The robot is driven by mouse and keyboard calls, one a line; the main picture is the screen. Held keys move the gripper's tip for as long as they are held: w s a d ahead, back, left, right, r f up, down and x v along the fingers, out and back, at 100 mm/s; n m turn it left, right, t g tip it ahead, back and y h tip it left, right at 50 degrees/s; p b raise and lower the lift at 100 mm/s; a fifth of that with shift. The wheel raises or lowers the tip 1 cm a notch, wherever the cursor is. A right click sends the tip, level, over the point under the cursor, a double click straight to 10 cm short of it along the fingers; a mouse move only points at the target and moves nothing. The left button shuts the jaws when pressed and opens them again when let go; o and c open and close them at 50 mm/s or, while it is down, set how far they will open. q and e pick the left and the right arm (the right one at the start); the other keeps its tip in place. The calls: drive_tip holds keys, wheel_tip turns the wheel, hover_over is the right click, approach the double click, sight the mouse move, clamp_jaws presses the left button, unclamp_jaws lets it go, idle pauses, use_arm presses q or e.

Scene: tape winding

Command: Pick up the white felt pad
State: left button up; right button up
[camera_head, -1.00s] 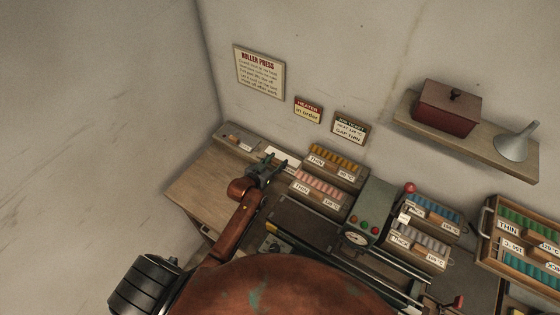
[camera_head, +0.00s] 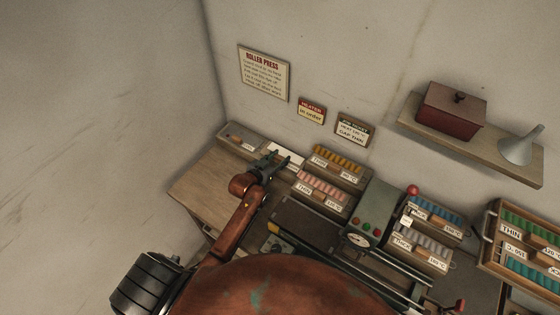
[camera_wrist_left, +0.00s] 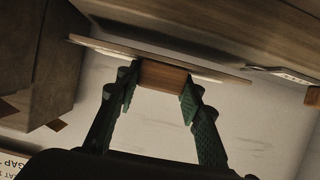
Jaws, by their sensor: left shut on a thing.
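The white felt pad (camera_head: 287,154) shows in the head view at the back of the wooden bench, just beyond my left gripper (camera_head: 270,163). In the left wrist view the pad (camera_wrist_left: 222,76) is a thin, slightly tilted slab seen nearly edge-on, with a brown wooden block (camera_wrist_left: 164,78) on it. My left gripper (camera_wrist_left: 160,88) is shut on this block, one green finger on each side. The gripper covers part of the pad's near side in the head view. My right gripper is not in view.
A shallow tray (camera_head: 233,139) lies left of the pad. Racks of orange (camera_head: 337,165) and pink rolls (camera_head: 319,190) stand close on its right. A grey press (camera_head: 371,212) is farther right. The bench top (camera_head: 203,180) left of my arm is clear.

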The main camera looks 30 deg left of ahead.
sight(280, 157)
use_arm(q)
wheel_tip(280, 157, up, 15)
drive_tip(key=shift+d+r+p, duration=0.15)
drive_tip(key=shift+p, duration=0.2)
